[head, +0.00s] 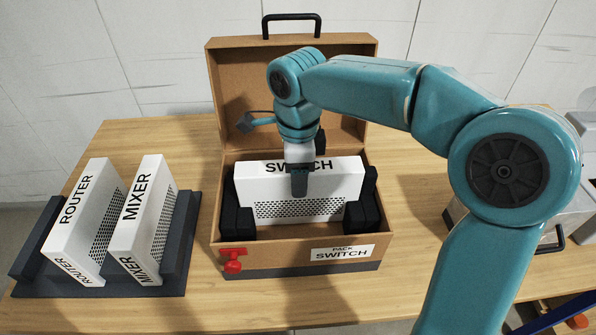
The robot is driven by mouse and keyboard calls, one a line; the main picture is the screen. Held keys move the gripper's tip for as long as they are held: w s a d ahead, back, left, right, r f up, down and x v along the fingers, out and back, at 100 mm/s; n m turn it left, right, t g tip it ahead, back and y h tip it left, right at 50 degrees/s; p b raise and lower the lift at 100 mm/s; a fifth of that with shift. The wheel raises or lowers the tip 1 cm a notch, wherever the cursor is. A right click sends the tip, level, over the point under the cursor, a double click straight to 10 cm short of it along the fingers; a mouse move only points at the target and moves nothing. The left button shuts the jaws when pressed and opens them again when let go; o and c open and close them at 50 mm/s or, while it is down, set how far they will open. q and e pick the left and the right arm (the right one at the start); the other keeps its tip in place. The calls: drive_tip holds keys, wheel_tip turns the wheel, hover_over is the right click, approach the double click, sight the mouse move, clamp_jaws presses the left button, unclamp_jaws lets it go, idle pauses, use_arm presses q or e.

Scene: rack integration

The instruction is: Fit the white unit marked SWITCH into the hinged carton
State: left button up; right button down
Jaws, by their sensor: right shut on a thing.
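The white unit marked SWITCH (335,185) stands upright inside the hinged carton (290,262), between black foam blocks at its left and right ends. The carton is brown, its lid (235,75) stands open at the back, and its front label reads PACK SWITCH. My right gripper (300,185) reaches down from above and is shut on the SWITCH unit at the middle of its top edge. One finger shows on the unit's front face; the other is hidden behind it. The unit's lower edge and the carton floor are mostly hidden. My left gripper does not show.
A dark rack (180,245) at the left holds white ROUTER (80,215) and MIXER (140,215) units, leaning. A red latch (233,260) is on the carton's front left. A grey case is partly hidden behind my right arm. Bare wooden table (410,200) lies right of the carton.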

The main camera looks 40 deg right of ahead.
drive_tip(key=shift+f, duration=0.3)
drive_tip(key=shift+c, duration=1.7)
unclamp_jaws()
drive_tip(key=shift+f, duration=0.1)
wheel_tip(320, 180, up, 17)
drive_tip(key=p, duration=0.2)
drive_tip(key=shift+f, duration=0.2)
drive_tip(key=shift+s, duration=0.1)
